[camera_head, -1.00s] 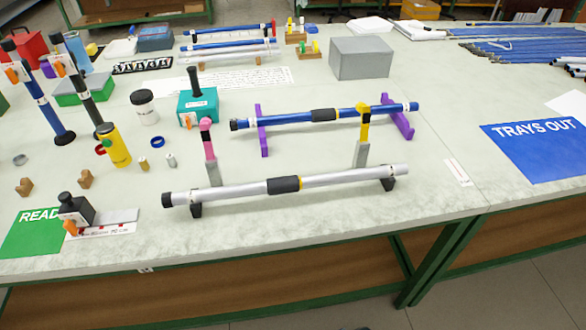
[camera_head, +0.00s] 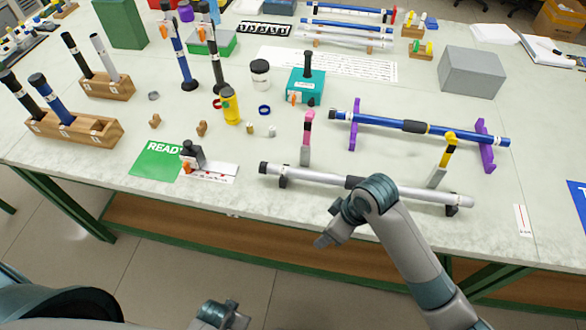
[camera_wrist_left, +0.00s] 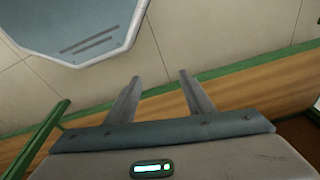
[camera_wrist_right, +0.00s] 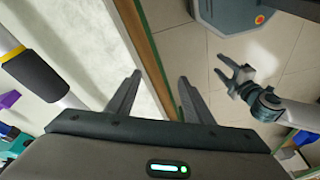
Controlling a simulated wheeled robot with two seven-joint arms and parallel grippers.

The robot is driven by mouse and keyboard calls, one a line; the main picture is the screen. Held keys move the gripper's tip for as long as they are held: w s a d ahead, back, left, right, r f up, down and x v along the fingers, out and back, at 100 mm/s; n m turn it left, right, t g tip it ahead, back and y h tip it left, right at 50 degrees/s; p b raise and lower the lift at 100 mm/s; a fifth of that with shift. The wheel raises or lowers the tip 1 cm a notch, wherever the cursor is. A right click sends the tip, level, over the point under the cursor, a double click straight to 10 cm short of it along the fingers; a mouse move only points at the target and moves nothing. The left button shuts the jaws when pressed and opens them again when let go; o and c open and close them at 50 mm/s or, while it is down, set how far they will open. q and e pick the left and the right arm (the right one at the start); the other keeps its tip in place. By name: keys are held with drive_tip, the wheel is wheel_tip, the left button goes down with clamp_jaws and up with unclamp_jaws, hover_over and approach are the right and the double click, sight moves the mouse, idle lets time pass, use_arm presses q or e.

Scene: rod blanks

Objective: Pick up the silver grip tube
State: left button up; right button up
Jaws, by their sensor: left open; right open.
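My right gripper (camera_wrist_right: 160,82) is open and empty, to one side of the tube near the table edge. My left gripper (camera_wrist_left: 160,76) is open and empty, low in front of the table; it also shows at the bottom of the head view (camera_head: 225,315).
A blue tube (camera_head: 385,123) lies behind on purple stands (camera_head: 354,122). A pink-topped post (camera_head: 306,140) and a yellow-topped post (camera_head: 442,158) stand just behind the silver tube. A black-and-orange block (camera_head: 192,154) sits by the green READY mat (camera_head: 155,162).

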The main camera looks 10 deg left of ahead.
sight(403, 187)
drive_tip(key=w+r+n, duration=0.1)
drive_tip(key=w+h, duration=0.1)
drive_tip(key=w, duration=0.1)
drive_tip(key=w+r+n, duration=0.1)
drive_tip(key=shift+w+d+r+n+g+h, duration=0.1)
drive_tip(key=shift+w+r+n+g+h, duration=0.2)
drive_tip(key=shift+w+h, duration=0.1)
use_arm(q)
drive_tip(key=s+a+f+g, duration=0.1)
drive_tip(key=s+a+f, duration=0.2)
drive_tip(key=s+f, duration=1.3)
drive_tip(key=shift+s+f+p, duration=0.25)
drive_tip(key=shift+s+p, duration=0.1)
drive_tip(key=shift+s, duration=0.6)
use_arm(e)
drive_tip(key=w+d+r+n+h, duration=0.2)
drive_tip(key=w+d+r+h, duration=0.4)
drive_tip(key=w+d+r, duration=0.6)
wheel_tip(403, 187, up, 2)
drive_tip(key=shift+w+r+n+g, duration=0.15)
drive_tip(key=shift+w+n+g, duration=0.25)
drive_tip(key=shift+w, duration=0.3)
use_arm(q)
drive_tip(key=shift+a, duration=0.1)
